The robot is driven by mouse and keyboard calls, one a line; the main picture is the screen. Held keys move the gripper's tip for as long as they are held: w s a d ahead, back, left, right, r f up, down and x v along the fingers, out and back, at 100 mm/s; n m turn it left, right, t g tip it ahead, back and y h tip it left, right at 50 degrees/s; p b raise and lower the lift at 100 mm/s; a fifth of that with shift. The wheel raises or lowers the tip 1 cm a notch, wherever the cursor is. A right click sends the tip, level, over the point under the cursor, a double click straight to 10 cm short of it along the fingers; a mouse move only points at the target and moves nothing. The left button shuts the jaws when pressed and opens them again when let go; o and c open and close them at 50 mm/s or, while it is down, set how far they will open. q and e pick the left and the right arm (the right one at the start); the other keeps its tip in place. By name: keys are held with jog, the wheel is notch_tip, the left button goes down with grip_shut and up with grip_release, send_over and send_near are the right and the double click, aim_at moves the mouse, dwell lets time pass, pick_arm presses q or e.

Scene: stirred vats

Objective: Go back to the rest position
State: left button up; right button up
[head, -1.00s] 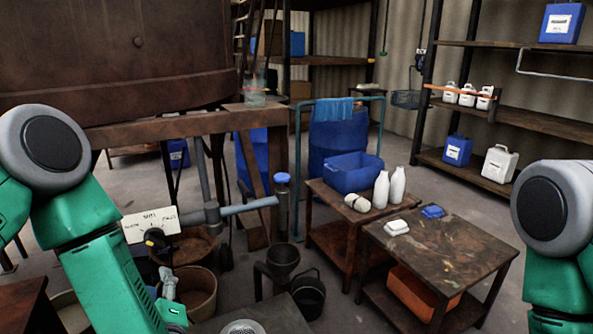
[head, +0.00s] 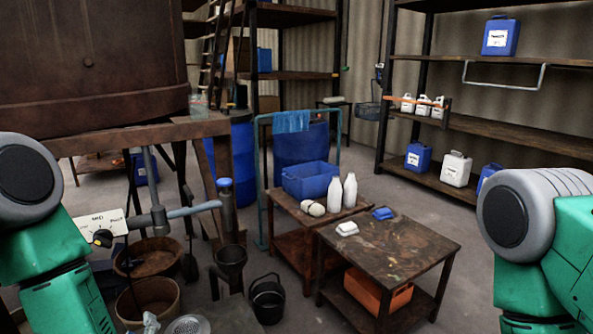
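Both of my arms show only in part in the head view, as green links with grey round joints at the left and right edges. Neither gripper's fingertips can be seen, and nothing held is visible.
A large rusty vat (head: 90,70) stands on a frame at the left. Two low wooden tables (head: 390,250) stand at centre right, with white bottles and a blue bin (head: 310,180). A black bucket (head: 267,300) is on the floor. Shelves (head: 500,125) line the back right. Floor at right is clear.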

pick_arm(q)
jog(key=s+d+f+m+h, duration=0.1)
jog(key=f, duration=0.1)
jog(key=s+d+f+m+g+h, duration=0.1)
jog(key=f, duration=0.1)
jog(key=s+d+f+m+g+h, duration=0.1)
jog(key=f, duration=0.1)
jog(key=shift+s+d+m, duration=0.1)
jog(key=shift+s+m, duration=0.1)
jog(key=shift+m, duration=0.2)
jog(key=s+f+m+g+h, duration=0.1)
jog(key=s+f+m+g, duration=0.4)
jog(key=s, duration=0.7)
jog(key=s+f+m+g+h, duration=0.2)
jog(key=s+f+m+g, duration=0.2)
jog(key=s, duration=0.8)
notch_tip(320, 180, down, 3)
jog(key=g, duration=0.3)
jog(key=shift+a+r+m+h, duration=0.15)
jog(key=shift+a+m+h, duration=0.15)
jog(key=shift+a+m, duration=0.1)
jog(key=shift+a, duration=0.2)
jog(key=shift+w+a, duration=0.15)
jog(key=shift+d, duration=0.25)
